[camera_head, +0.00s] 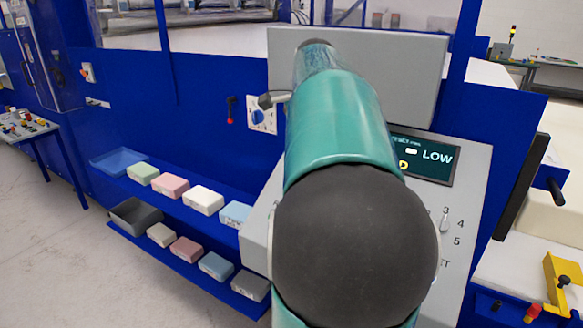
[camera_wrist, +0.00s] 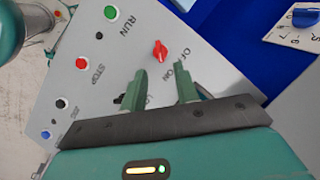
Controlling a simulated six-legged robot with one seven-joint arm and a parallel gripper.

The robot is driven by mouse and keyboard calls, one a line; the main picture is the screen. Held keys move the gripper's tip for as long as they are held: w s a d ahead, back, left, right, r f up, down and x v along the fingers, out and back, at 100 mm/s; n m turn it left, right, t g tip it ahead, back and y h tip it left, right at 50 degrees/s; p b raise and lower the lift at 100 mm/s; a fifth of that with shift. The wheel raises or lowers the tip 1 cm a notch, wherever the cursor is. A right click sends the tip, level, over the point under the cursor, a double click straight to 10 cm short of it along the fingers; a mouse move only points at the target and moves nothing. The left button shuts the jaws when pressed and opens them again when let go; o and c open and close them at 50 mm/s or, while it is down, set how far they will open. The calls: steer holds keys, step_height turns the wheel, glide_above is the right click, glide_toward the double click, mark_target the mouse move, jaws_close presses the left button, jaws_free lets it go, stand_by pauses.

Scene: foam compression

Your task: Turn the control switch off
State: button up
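The control switch, a small red knob (camera_wrist: 160,50), sits on the grey panel (camera_wrist: 215,62) in the wrist view, beside letters that read OFF and ON. My gripper (camera_wrist: 161,80) has two green fingers spread apart with nothing between them. The fingertips lie just below the red knob in the picture, apart from it; their height above the panel is hard to judge. The knob points roughly up and down in the picture.
The panel also has a green RUN button (camera_wrist: 111,13), a red STOP button (camera_wrist: 82,62) and others. A blue knob on a white plate (camera_wrist: 305,17) is at the upper right. In the head view, a screen (camera_head: 436,157) reads LOW, and shelves (camera_head: 185,225) hold foam blocks at left.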

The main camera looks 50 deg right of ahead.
steer(key=x, duration=0.7)
steer(key=shift+s+d+f, duration=0.1)
steer(key=shift+d, duration=0.05)
steer(key=shift+w+f, duration=0.25)
steer(key=shift+f, duration=0.05)
steer(key=c, duration=0.7)
steer(key=shift+o, duration=0.2)
